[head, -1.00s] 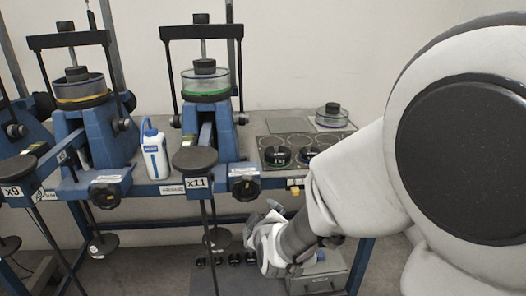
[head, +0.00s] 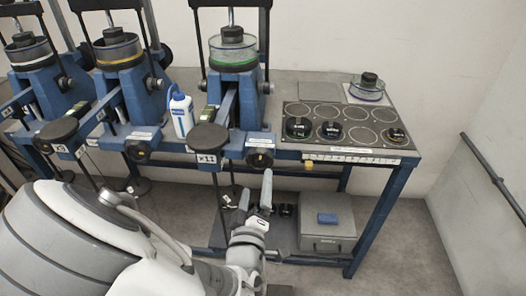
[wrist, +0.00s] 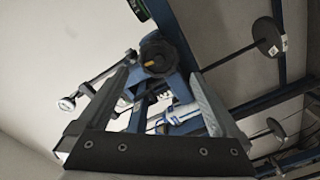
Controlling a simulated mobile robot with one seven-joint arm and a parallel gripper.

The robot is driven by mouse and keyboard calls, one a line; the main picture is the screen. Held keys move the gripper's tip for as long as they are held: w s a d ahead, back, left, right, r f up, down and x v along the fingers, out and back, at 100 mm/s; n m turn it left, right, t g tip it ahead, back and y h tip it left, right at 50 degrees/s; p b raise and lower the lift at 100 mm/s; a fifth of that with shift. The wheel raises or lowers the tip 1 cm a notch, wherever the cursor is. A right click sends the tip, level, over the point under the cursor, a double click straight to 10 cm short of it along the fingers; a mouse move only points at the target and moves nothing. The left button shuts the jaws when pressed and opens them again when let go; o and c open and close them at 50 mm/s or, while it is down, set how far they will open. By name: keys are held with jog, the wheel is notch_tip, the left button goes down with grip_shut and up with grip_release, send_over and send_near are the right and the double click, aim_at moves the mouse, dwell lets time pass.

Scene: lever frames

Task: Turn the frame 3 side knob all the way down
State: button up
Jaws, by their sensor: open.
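The rightmost blue frame (head: 229,96), with a green-ringed clear cell on top, stands on the table in the head view. A black knob with a yellow mark (head: 260,158) is on its front, at the table edge. A smaller dark knob (head: 268,87) is on its right side. No frame number is readable, so I cannot tell which knob is the frame 3 side knob. My gripper (head: 254,184) is open and empty, fingers pointing up, below the table's front edge. In the wrist view, a black yellow-centred knob (wrist: 155,57) shows beyond and between the fingertips, with no visible contact.
Two similar frames stand to the left, with a white bottle (head: 181,112) between. A round-topped post labelled x11 (head: 207,138) stands close left of the front knob. A weight mat (head: 340,120) lies right. A grey box (head: 327,232) sits on the lower shelf.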

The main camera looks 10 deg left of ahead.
aim_at(259, 163)
jog(key=w+b, duration=0.9)
jog(key=b, duration=0.1)
jog(key=shift+w+a, duration=0.3)
jog(key=shift+r, duration=0.1)
jog(key=shift+c, duration=0.9)
grip_shut()
